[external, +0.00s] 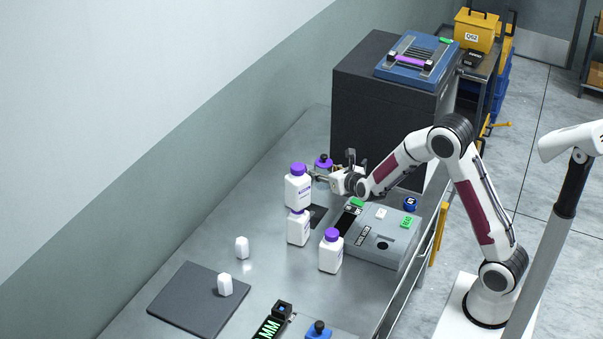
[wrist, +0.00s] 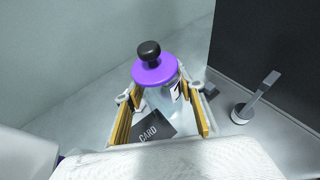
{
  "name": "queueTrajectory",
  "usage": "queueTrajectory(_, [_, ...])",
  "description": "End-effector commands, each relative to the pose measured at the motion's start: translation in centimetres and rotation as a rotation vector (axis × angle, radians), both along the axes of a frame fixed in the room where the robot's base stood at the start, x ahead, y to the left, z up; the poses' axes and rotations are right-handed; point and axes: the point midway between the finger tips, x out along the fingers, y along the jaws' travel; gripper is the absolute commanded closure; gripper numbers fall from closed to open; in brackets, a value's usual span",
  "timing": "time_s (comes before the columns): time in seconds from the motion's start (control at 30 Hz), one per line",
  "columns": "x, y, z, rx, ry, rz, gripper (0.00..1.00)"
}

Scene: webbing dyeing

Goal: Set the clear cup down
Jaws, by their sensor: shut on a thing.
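The clear cup (wrist: 160,99) is see-through, with a purple lid and a black knob on top. It stands roughly upright between the yellow-padded fingers of my gripper (wrist: 163,112), which is shut on it. In the external view the cup's purple lid (external: 323,162) shows just behind a white bottle, beside my gripper (external: 317,176); the cup's body is mostly hidden there. A dark card marked CARD (wrist: 150,133) lies below it in the wrist view. The cup's base is not clearly visible, so I cannot tell how far it is from the bench.
White purple-capped bottles (external: 298,188) (external: 331,252) stand close in front of the gripper. A grey device (external: 380,242) with buttons lies to the right. A tall black cabinet (external: 375,95) rises behind. A dark mat (external: 180,298) with a small white block is at lower left.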

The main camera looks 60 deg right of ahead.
Motion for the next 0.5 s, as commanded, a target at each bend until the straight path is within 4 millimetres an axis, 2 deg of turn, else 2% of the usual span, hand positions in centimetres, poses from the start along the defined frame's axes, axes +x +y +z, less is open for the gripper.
queueTrajectory(0.3, [0.0,0.0,-3.9,-0.001,0.002,0.001,0.89])
queueTrajectory(0.5, [0.0,0.0,-4.8,-0.001,-0.001,0.000,0.89])
